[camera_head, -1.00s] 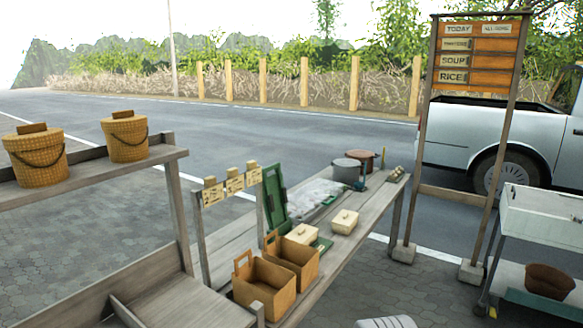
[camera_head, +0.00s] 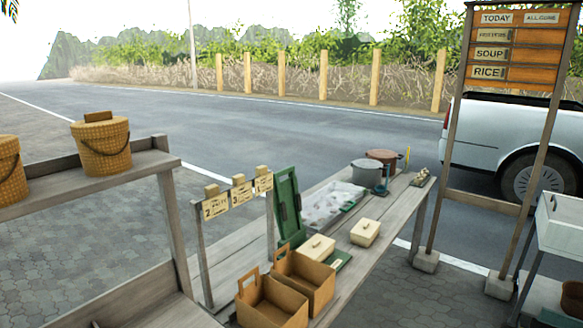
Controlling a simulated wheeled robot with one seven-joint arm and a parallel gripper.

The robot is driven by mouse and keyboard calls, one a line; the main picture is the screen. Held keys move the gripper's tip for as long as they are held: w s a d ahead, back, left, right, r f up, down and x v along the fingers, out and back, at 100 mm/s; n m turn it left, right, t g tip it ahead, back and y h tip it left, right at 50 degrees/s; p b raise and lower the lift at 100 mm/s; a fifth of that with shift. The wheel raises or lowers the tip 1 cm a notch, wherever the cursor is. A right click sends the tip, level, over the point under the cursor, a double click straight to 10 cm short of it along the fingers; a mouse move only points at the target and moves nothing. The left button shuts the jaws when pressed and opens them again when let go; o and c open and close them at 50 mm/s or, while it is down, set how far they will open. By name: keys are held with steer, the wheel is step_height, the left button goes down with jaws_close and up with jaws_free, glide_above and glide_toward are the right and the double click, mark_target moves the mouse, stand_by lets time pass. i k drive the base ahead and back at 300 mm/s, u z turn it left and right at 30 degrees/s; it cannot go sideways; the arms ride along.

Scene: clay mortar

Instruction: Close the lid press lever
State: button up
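A green upright panel (camera_head: 287,207) stands raised at the left side of the plank table, behind two tan carton boxes. It looks like the raised part of a press, but I cannot tell for certain that it is the lid press lever. A green flat piece (camera_head: 341,261) lies on the table near a cream lidded box (camera_head: 319,247). A second cream lidded box (camera_head: 365,232) sits to its right. My gripper is not in view.
The plank table (camera_head: 375,262) holds tan cartons (camera_head: 303,279), a clear plastic bag (camera_head: 330,205), a grey pot (camera_head: 366,174) and a brown pot (camera_head: 381,160). A wooden shelf (camera_head: 145,165) with baskets stands left, a signboard post (camera_head: 442,190) right. Paving (camera_head: 420,300) is open at front right.

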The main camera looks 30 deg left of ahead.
mark_target(287, 202)
steer(key=i, duration=3.3)
steer(key=u, duration=4.7)
